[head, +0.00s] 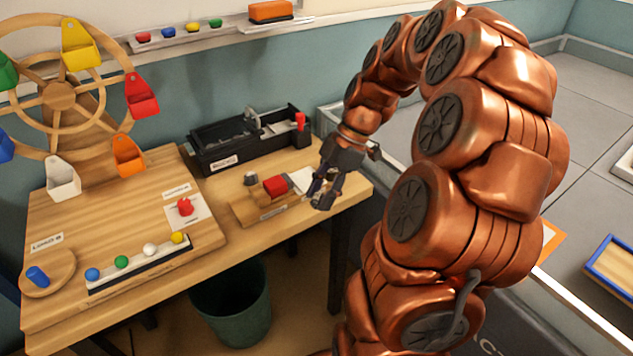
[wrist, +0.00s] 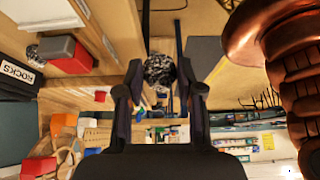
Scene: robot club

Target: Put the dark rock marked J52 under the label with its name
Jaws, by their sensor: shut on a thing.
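My gripper (head: 325,190) is over the right end of the wooden table in the head view. In the wrist view its two dark fingers (wrist: 160,98) are shut on a dark speckled rock (wrist: 159,69). No J52 mark is readable on it, and in the head view I cannot tell the rock from the fingers. A wooden stand (head: 262,207) with a red block (head: 275,186) and a small grey rock (head: 250,178) lies left of my gripper. A white card (head: 301,179) lies between the block and my gripper. The label writing is too small to read.
A black box (head: 215,153), labelled ROCKS in the wrist view (wrist: 17,73), stands behind the stand. A wooden wheel with coloured buckets (head: 60,95) and a row of coloured knobs (head: 137,262) fill the table's left. A bin (head: 230,305) stands below.

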